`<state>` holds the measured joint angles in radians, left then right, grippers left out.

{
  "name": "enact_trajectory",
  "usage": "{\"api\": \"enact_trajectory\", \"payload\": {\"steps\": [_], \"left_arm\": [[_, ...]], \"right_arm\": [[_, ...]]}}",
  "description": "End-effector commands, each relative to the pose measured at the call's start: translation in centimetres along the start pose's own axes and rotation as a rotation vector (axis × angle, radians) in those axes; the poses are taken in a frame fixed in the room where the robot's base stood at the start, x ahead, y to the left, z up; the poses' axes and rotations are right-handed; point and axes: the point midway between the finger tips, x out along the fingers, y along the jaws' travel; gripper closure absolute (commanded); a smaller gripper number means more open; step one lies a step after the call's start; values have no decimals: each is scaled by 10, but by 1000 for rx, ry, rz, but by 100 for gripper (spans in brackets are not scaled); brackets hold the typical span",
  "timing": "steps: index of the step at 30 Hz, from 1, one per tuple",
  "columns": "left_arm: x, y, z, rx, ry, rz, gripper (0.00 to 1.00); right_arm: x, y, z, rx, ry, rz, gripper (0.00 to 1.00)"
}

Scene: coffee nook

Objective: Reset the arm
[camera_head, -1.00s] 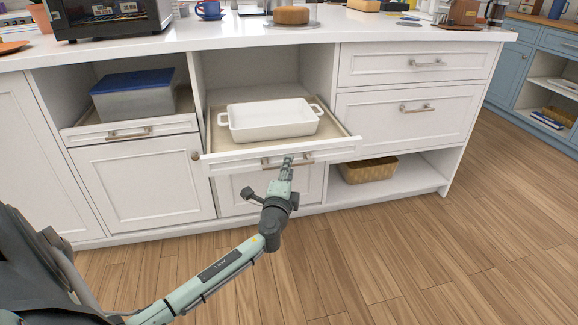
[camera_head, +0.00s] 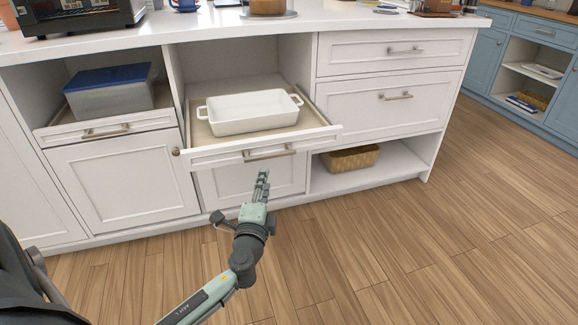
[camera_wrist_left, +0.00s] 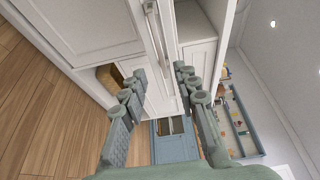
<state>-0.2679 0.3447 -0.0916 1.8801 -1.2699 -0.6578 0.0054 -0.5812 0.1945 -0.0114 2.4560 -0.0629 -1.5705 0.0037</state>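My left gripper (camera_head: 262,174) is in front of the pulled-out drawer (camera_head: 318,137), a little below and nearer than its bar handle (camera_head: 270,152). In the left wrist view the two fingers of the gripper (camera_wrist_left: 160,75) stand apart with nothing held between them. The handle also shows in that view (camera_wrist_left: 152,25), ahead of the fingertips and apart from them. My left arm reaches in from the lower left. My right gripper is in no view.
A white baking dish (camera_head: 250,112) sits in the open drawer. A blue-lidded bin (camera_head: 110,92) stands in the left compartment. A woven basket (camera_head: 350,159) is on the low shelf. The white counter (camera_head: 220,28) is above. The wood floor (camera_head: 400,240) in front is clear.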

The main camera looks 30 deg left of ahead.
Motion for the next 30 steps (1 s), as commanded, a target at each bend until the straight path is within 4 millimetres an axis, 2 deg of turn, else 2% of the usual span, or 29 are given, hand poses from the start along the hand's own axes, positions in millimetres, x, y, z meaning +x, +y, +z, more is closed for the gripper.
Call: {"api": "enact_trajectory", "payload": {"steps": [7,9,11,14,16,18,21,25,27,30], "left_arm": [[-2,3,3,-20,-12,18,70],[-8,14,10,-80,-48,71,70],[-20,31,21,-165,-101,152,70],[-54,76,38,-352,-230,356,70],[-90,111,42,-485,-328,527,70],[-129,140,40,-593,-413,690,70],[-181,168,28,-709,-504,895,70],[-229,185,12,-797,-573,1079,70],[-244,188,7,-822,-592,1135,70],[-253,190,3,-836,-602,1169,70]], "right_arm": [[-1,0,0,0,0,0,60],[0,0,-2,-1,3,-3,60],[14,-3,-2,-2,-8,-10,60],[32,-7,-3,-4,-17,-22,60],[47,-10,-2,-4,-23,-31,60],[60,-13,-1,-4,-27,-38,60],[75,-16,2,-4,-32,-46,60],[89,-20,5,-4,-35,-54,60],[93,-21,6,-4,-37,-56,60],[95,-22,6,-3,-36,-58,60]]}}
